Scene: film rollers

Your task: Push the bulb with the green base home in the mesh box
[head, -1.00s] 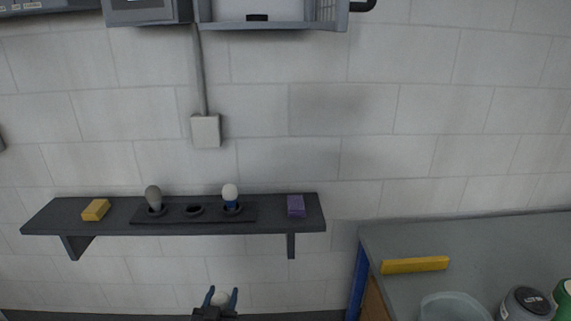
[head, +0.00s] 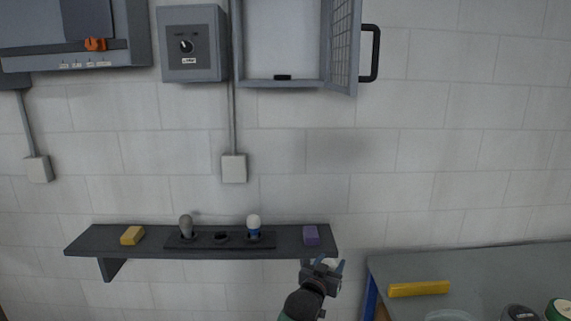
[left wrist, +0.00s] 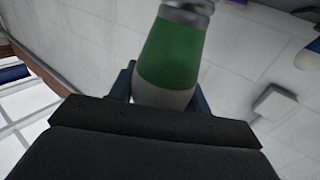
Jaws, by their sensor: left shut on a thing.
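My left gripper (head: 325,268) is in front of the wall, just below the right end of the shelf. It is shut on the bulb with the green base (left wrist: 172,52), gripping its pale glass end. In the left wrist view the green band and the metal cap point away from the gripper. In the head view the bulb is too small to make out clearly. The mesh box (head: 282,84) hangs on the wall at the top, its mesh door (head: 343,45) swung open to the right. The upper part of the box is cut off. My right gripper is not in view.
A dark shelf (head: 85,240) carries a yellow block (head: 132,235), a grey bulb (head: 186,224), a bulb with a blue base (head: 254,224) and a purple block (head: 311,236). A switch box (head: 188,65) is left of the mesh box. A counter (head: 490,268) stands at right.

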